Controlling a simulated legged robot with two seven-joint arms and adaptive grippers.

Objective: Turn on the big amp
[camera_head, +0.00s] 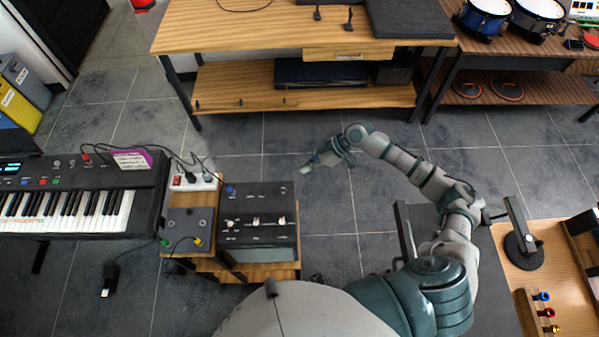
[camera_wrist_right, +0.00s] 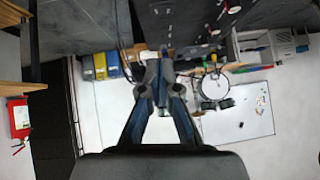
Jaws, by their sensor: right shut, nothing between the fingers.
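The big amp (camera_head: 258,222) is a black box with several pale knobs and switches on its top panel, and a blue plug at its far left corner. It stands on a small wooden stand left of the middle in the head view. My right gripper (camera_head: 308,167) is beyond and to the right of the amp, apart from it. Its fingers are shut and empty in the right wrist view (camera_wrist_right: 160,75). A smaller grey box (camera_head: 187,230) with a yellow plug sits left of the big amp. My left gripper is not in view.
A keyboard (camera_head: 80,200) stands at the left. A white power strip (camera_head: 195,181) with cables lies behind the smaller box. A wooden workbench (camera_head: 235,36) is at the back. A desk with a black stand (camera_head: 523,250) is at the right. Floor between bench and amp is clear.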

